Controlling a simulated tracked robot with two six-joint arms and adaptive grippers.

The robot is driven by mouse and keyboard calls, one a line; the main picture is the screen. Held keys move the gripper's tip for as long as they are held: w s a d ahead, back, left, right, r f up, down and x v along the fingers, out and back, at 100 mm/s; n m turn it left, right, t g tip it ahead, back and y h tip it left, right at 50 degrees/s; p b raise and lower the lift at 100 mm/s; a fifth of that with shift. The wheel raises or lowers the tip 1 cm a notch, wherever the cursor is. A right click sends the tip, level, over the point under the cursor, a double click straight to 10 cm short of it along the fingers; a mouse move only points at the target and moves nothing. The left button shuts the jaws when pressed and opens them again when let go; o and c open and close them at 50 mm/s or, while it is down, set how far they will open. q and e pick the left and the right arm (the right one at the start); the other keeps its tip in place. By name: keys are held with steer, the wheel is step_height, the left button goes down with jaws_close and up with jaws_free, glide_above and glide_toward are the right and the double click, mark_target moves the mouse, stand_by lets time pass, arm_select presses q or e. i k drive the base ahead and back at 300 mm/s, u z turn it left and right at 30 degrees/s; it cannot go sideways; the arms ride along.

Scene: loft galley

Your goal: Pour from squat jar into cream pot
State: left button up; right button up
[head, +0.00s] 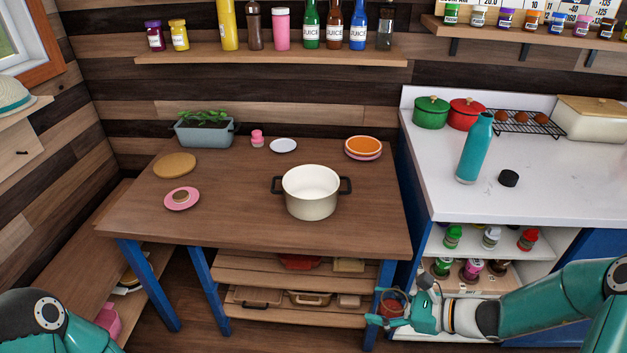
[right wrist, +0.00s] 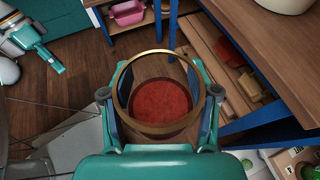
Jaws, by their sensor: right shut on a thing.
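The squat jar (head: 392,304), round and clear with red contents, is in my right gripper (head: 388,319), low in front of the table's right front leg. In the right wrist view the jar (right wrist: 158,108) shows its tan rim and red contents from above, with a finger on each side. It looks about upright. The cream pot (head: 311,192), with dark side handles, stands open on the table, above and left of the jar; its visible inside looks empty. What seems to be my left gripper (right wrist: 45,58) shows at the right wrist view's upper left; its fingers are unclear.
The wooden table (head: 240,215) also bears a planter (head: 204,133), a pink plate (head: 182,199), a round board (head: 175,165) and stacked plates (head: 363,148). Its edge and blue leg are close to the jar. A teal bottle (head: 475,148) stands on the white counter at right.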

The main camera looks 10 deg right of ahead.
mark_target(311, 191)
steer(key=i, duration=0.95)
steer(key=u, duration=0.05)
